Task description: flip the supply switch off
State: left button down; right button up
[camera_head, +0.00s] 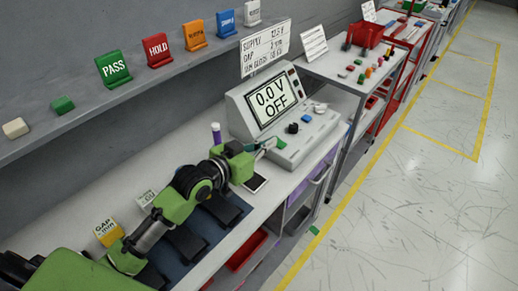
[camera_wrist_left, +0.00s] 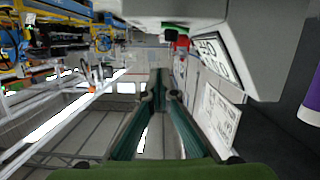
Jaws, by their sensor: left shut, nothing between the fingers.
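The grey supply console (camera_head: 240,110) stands on the bench, and its screen (camera_head: 271,98) reads "0.0 V OFF". On its sloped panel are a green control (camera_head: 281,143), a black knob (camera_head: 293,128) and a blue control (camera_head: 306,118). I cannot tell which one is the supply switch, nor how it is set. My left gripper (camera_head: 268,145) is at the panel's near left end, close beside the green control; I cannot tell whether it touches. Its fingers (camera_wrist_left: 158,88) are shut and empty in the left wrist view. My right gripper is not in view.
A purple-capped bottle (camera_head: 216,133) stands left of the console. A dark flat device (camera_head: 255,183) lies near the bench edge below my gripper. A shelf with coloured signs, including a green PASS sign (camera_head: 113,69), runs along the wall. The floor at right is clear.

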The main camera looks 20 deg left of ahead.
pick_arm(q)
jog(key=v, duration=0.4)
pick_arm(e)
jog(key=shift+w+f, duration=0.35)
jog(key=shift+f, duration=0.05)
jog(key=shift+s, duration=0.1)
